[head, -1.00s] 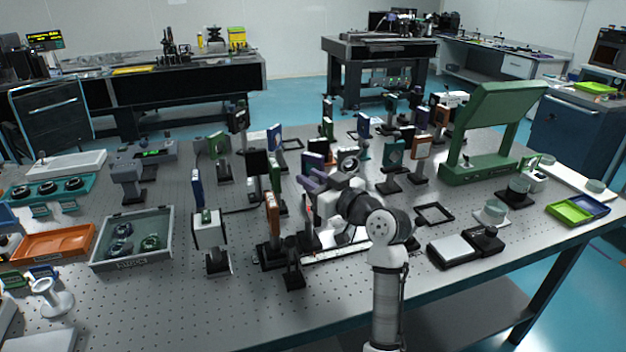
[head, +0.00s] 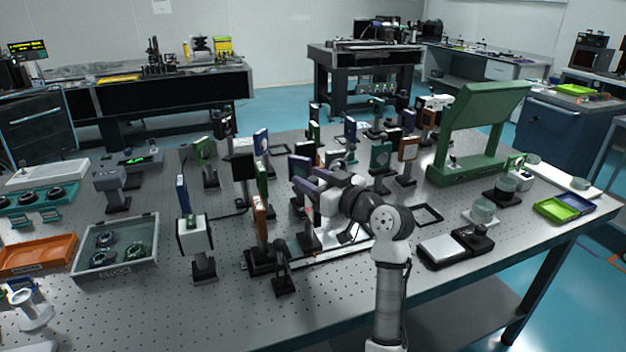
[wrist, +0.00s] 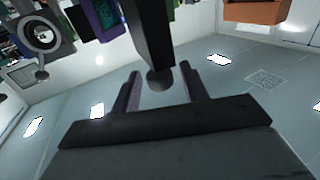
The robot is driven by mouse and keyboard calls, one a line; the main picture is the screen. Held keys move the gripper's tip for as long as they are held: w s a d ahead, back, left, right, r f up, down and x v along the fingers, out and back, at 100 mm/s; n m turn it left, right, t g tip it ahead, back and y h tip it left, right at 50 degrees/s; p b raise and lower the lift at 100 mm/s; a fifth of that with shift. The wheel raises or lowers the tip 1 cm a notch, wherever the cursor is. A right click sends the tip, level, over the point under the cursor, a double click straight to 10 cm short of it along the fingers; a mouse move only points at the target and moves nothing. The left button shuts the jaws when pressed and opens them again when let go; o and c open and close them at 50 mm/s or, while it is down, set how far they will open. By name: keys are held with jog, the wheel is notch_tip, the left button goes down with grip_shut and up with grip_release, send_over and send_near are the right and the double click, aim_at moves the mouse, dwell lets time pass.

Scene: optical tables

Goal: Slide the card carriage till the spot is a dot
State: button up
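A rail (head: 345,252) with a pale strip along it lies on the optical table, beside my arm. A dark upright carriage post (head: 308,238) stands at the rail, below my gripper (head: 301,180); I cannot tell clearly whether it bears the card. In the wrist view, my gripper (wrist: 158,92) has its two purplish fingers apart. A dark post with a round knob (wrist: 160,79) shows between the fingertips, with gaps on both sides; touch is not visible. The arm and nearby mounts hide part of the carriage. The light spot cannot be made out.
An orange-edged mount (head: 260,218) and a small black post (head: 282,272) stand just left of the rail. A white-fronted box (head: 194,235) stands farther left. A grey tray (head: 116,268) lies beyond it. A green hooded stand (head: 480,140) is at the right. Bare table lies in front.

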jog(key=b+v, duration=0.4)
jog(key=v, duration=0.9)
jog(key=shift+s+d, duration=0.25)
jog(key=shift+a, duration=0.1)
